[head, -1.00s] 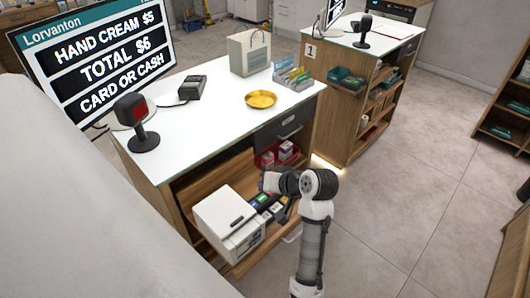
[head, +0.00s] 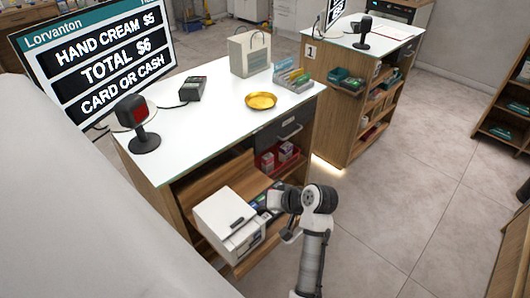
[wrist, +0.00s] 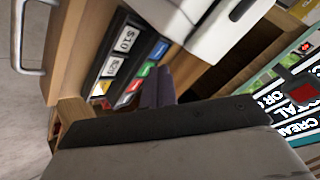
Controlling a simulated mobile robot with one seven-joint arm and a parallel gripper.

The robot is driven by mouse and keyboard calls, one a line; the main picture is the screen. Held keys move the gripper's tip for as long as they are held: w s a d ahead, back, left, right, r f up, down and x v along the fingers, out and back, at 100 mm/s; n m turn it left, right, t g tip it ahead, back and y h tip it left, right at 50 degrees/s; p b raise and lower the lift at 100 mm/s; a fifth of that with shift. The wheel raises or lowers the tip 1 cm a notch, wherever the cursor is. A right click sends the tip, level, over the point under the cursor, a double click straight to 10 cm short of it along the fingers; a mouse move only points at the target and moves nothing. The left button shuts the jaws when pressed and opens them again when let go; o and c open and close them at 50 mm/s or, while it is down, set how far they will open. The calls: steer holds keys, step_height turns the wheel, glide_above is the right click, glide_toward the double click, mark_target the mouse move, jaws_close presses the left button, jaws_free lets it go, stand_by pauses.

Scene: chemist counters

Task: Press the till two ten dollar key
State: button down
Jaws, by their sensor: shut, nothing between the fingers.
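The till is a white box (head: 228,220) on a pulled-out wooden shelf below the counter, and it also shows at the top of the wrist view (wrist: 215,25). Beside it is a dark key panel, partly hidden by my arm in the head view (head: 257,201). In the wrist view a white key marked $10 (wrist: 125,39) is at the panel's upper end, with another white label (wrist: 112,66) below it. Blue, green and red keys run alongside. My gripper (wrist: 157,88) is shut and empty, near the panel; I cannot tell whether it touches.
The counter (head: 205,125) above holds a card terminal (head: 193,88), a gold dish (head: 261,101), a scanner (head: 137,122) and a paper bag (head: 249,52). A drawer handle (wrist: 28,70) is near the panel. A red bin (head: 278,158) sits behind my wrist. Floor at right is clear.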

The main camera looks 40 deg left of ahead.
mark_target(265, 218)
steer(key=shift+f+b, duration=0.95)
steer(key=shift+f, duration=1.25)
steer(key=shift+f, duration=0.4)
steer(key=shift+f, duration=0.2)
stand_by(0.6)
